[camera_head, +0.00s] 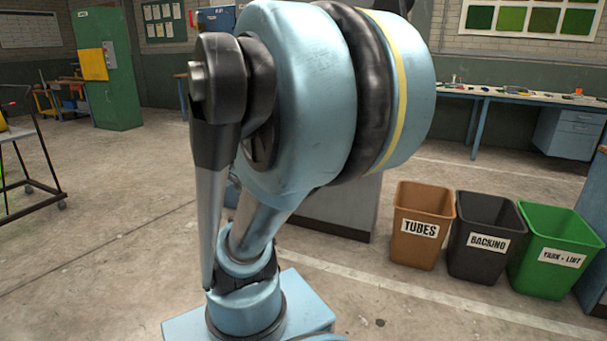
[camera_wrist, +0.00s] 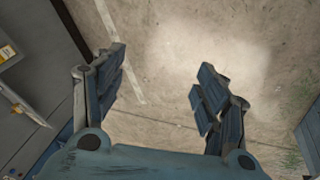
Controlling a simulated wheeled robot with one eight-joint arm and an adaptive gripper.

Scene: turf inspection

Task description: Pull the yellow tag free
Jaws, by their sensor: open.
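My gripper (camera_wrist: 161,90) is open and empty in the wrist view, its two blue-grey fingers spread apart above bare concrete floor. In the head view my arm fills the middle of the picture and my gripper does not show. I cannot make out a yellow tag for certain in either view. A yellow panel (camera_head: 94,64) hangs on the side of a green cabinet (camera_head: 118,110) at the far left of the head view; I cannot tell what it is.
Three bins stand at the right: brown TUBES (camera_head: 420,250), dark BACKING (camera_head: 478,262) and green YARN + LINT (camera_head: 548,275). A workbench (camera_head: 500,93) runs along the back. A dark cart (camera_head: 40,185) stands at the left. Open floor (camera_head: 110,230) lies left of my arm.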

